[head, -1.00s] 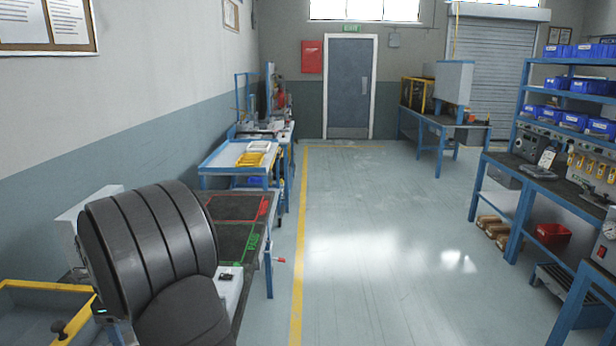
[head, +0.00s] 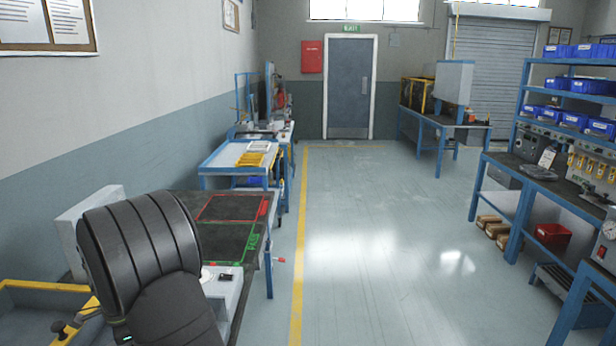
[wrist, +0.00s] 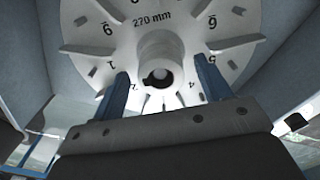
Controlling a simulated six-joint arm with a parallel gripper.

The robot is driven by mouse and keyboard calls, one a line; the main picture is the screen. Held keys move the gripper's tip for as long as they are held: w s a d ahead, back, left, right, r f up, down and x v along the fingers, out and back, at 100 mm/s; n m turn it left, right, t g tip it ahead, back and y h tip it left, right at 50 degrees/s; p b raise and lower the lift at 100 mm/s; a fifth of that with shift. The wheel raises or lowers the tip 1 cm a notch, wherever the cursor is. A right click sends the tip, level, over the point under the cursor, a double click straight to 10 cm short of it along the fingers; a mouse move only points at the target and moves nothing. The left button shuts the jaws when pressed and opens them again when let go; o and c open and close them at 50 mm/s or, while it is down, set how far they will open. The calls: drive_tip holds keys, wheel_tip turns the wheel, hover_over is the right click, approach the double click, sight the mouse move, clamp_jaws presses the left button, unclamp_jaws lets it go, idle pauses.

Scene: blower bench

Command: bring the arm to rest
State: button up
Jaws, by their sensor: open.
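My gripper (wrist: 162,78) shows in the wrist view, its two blue fingers spread apart with nothing between them. Behind the fingers is a white bladed wheel (wrist: 150,18) marked with numbers and "270 mm", with a round hub (wrist: 165,55) that has a dark hole in its middle. The hub shows between the fingers; I cannot tell how far off it is. In the head view my dark arm fills the lower left, and the gripper and wheel cannot be made out there.
A bench mat (head: 225,232) with red and green outlined areas lies beyond my arm, with no object seen in either outline. A yellow-edged blue tray (head: 30,310) is at the lower left. Shelved benches (head: 545,175) stand at right. The floor (head: 380,250) between is clear.

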drive_tip(key=n, duration=0.5)
drive_tip(key=shift+n, duration=0.3)
wheel_tip(320, 180, up, 8)
drive_tip(key=m+g+y, duration=0.1)
drive_tip(key=shift+r, duration=0.25)
idle(0.5)
